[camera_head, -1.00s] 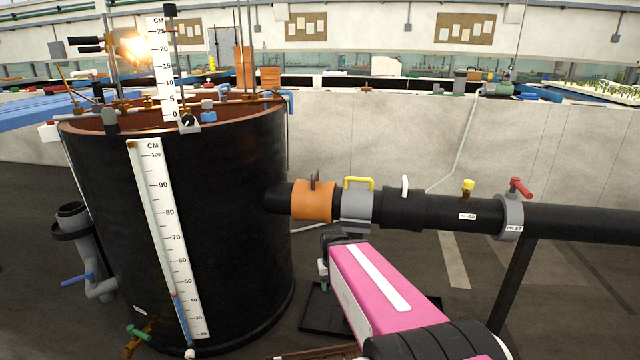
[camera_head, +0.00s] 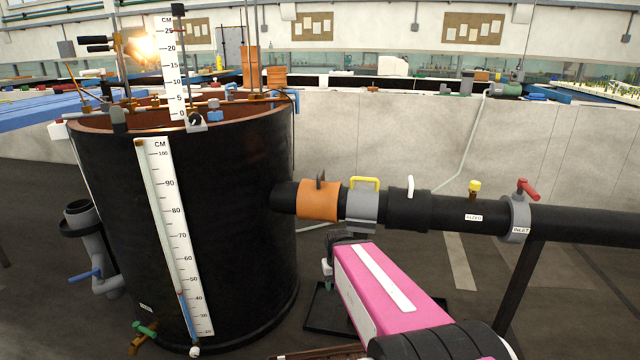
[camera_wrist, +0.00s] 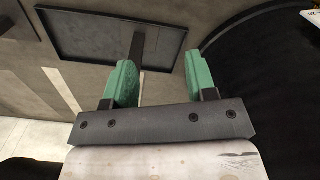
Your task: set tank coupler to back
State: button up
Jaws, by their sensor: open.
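A black tank (camera_head: 215,225) stands at left, and a black pipe (camera_head: 460,210) runs from its side to the right. Nearest the tank on this pipe is an orange sleeve (camera_head: 318,203) with a dark upright handle. Touching its right side is a grey collar (camera_head: 362,207) with a yellow handle. Further right is a black sleeve (camera_head: 407,213) with a white handle. No label names the tank coupler. My gripper (camera_head: 328,270) is below the grey collar, mostly hidden by my pink arm. In the wrist view my gripper (camera_wrist: 160,68) has two green fingers apart with nothing between them.
A yellow-topped bleed valve (camera_head: 474,188) and a red-handled inlet valve (camera_head: 526,189) sit along the pipe. A dark post (camera_head: 515,285) supports it. A dark floor plate (camera_wrist: 85,30) lies below my gripper. A low pale wall (camera_head: 400,140) stands behind.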

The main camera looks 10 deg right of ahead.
jog(key=shift+w, duration=0.1)
jog(key=shift+c, duration=0.8)
jog(key=m+t, duration=0.5)
send_near(321, 172)
jog(key=x, duration=0.9)
jog(key=shift+w, duration=0.1)
jog(key=shift+c, duration=0.2)
